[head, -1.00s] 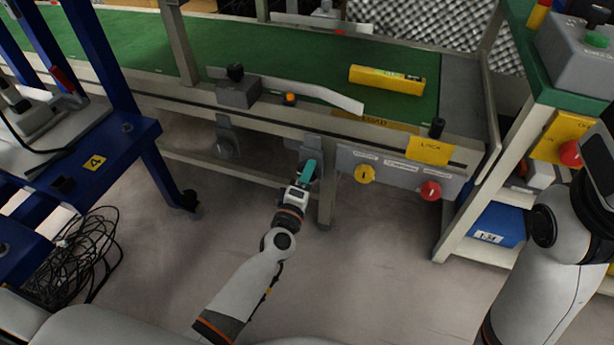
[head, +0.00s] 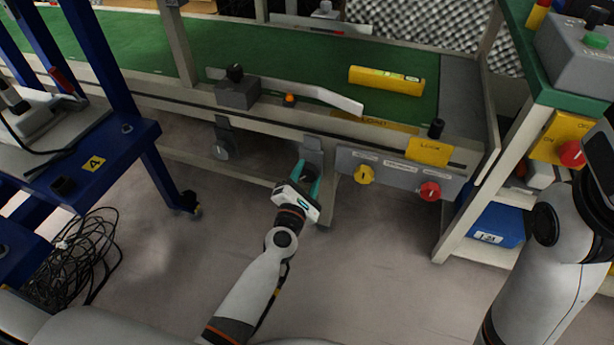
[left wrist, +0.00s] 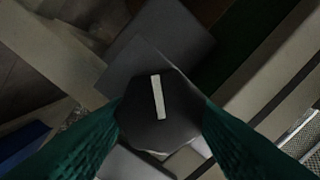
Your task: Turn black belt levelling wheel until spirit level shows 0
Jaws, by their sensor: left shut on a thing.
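The black levelling wheel (left wrist: 158,108) is a dark knob with a white line across its face; in the left wrist view the line stands nearly upright, leaning slightly. My left gripper (head: 306,178) has its teal fingers on either side of this wheel, shut on it, below the belt's front rail. The fingers also flank it in the left wrist view (left wrist: 160,125). The yellow spirit level (head: 386,80) lies on the green belt (head: 270,58); its bubble is too small to read. My right gripper is out of view; only the right arm shows at the right edge.
A grey panel beside the wheel carries a yellow knob (head: 364,174) and a red knob (head: 430,191). A blue cart (head: 110,150) stands at left, with black cables (head: 75,262) on the floor. A blue bin (head: 497,226) is at right.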

